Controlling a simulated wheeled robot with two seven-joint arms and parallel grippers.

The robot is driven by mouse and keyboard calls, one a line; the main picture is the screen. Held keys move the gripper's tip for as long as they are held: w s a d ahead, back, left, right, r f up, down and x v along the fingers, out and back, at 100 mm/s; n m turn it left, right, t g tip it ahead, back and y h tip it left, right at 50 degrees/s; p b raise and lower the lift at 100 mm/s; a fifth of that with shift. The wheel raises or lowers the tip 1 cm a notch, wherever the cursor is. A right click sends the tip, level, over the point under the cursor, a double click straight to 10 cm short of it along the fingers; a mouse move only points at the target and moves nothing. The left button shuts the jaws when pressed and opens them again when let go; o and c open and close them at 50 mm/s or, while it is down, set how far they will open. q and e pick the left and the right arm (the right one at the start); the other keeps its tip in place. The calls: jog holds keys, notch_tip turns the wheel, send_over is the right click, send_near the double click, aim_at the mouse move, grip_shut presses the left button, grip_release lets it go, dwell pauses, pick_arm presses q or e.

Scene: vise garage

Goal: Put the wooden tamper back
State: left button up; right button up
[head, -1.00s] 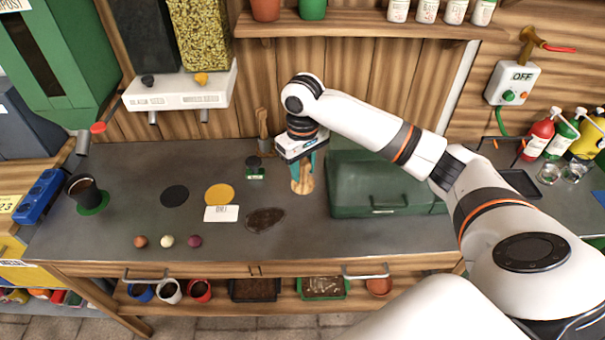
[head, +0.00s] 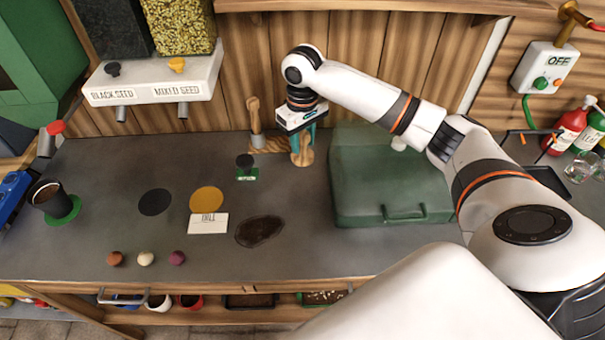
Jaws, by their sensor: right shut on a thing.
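The wooden tamper (head: 302,157) is upright with its round wooden foot down, at the back of the bench just left of the green case. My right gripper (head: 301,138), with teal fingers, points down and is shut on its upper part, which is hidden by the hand. A wooden holder block (head: 268,144) sits against the back wall, close to the tamper's left, with another wooden-handled tool (head: 254,117) standing at its left end. I cannot tell whether the tamper's foot touches the bench or block. My left gripper is not in view.
The green case (head: 385,180) stands right of the tamper. A small dark stamp on a green label (head: 246,167), a white card (head: 208,223), a soil patch (head: 260,231) and several small balls lie left and in front. A seed dispenser (head: 150,85) hangs at upper left.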

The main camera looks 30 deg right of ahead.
aim_at(303, 152)
notch_tip(303, 152, down, 5)
jog(key=shift+w+d+r+p, duration=0.1)
jog(key=shift+d+r+p, duration=0.05)
jog(key=shift+p, duration=0.15)
notch_tip(303, 152, down, 4)
jog(key=shift+r+p, duration=0.1)
jog(key=shift+p, duration=0.2)
jog(key=shift+f, duration=0.25)
jog(key=o, duration=0.9)
jog(key=shift+f, duration=0.1)
